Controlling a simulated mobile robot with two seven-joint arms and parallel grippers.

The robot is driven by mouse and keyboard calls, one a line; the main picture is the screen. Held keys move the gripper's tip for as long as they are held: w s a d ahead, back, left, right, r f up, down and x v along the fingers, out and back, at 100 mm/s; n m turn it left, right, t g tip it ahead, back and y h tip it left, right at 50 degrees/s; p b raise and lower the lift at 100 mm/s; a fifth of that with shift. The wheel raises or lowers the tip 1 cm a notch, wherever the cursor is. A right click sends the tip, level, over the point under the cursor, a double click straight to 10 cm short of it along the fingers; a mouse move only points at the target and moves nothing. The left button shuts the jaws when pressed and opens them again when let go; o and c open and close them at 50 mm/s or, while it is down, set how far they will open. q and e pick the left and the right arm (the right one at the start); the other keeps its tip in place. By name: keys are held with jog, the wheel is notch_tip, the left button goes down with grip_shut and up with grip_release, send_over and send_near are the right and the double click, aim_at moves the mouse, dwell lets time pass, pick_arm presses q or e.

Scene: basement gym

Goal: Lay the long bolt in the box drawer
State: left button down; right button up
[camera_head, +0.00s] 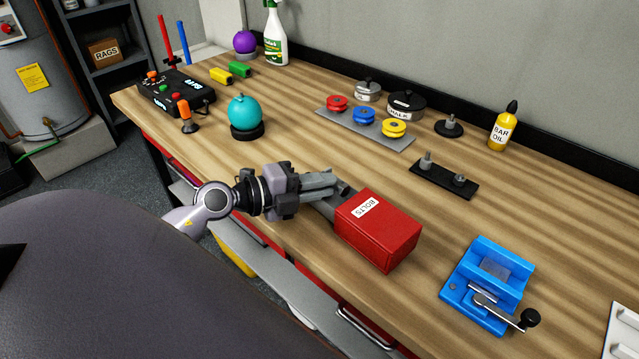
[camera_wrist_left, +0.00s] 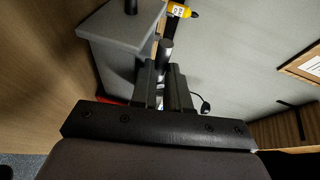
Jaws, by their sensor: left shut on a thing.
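The red box (camera_head: 375,230) labelled BOLTS stands on the workbench near its front edge. A grey part (camera_head: 326,207), apparently its drawer, sticks out from its left side, partly hidden under my left gripper (camera_head: 338,186). I cannot see into it. My left gripper reaches in from the left, just above this part and beside the box. In the left wrist view its fingers are shut on a dark grey rod, the long bolt (camera_wrist_left: 165,54), whose end shows between them. The rest of the bolt is hidden. My right gripper is not in view.
Right of the box is a blue vise-like device (camera_head: 482,285) with a crank. A teal ball (camera_head: 245,112) stands left. Bare wood surrounds the box.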

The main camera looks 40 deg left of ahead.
pick_arm(q)
jog(key=shift+f, duration=0.2)
jog(key=c, duration=1)
grip_release()
jog(key=shift+c, duration=0.2)
jog(key=shift+f, duration=0.1)
jog(key=shift+f, duration=0.1)
jog(key=c, duration=0.4)
jog(key=shift+o, duration=0.2)
notch_tip(320, 180, up, 4)
jog(key=p, duration=0.3)
jog(key=shift+f, duration=0.2)
jog(key=shift+r, duration=2.45)
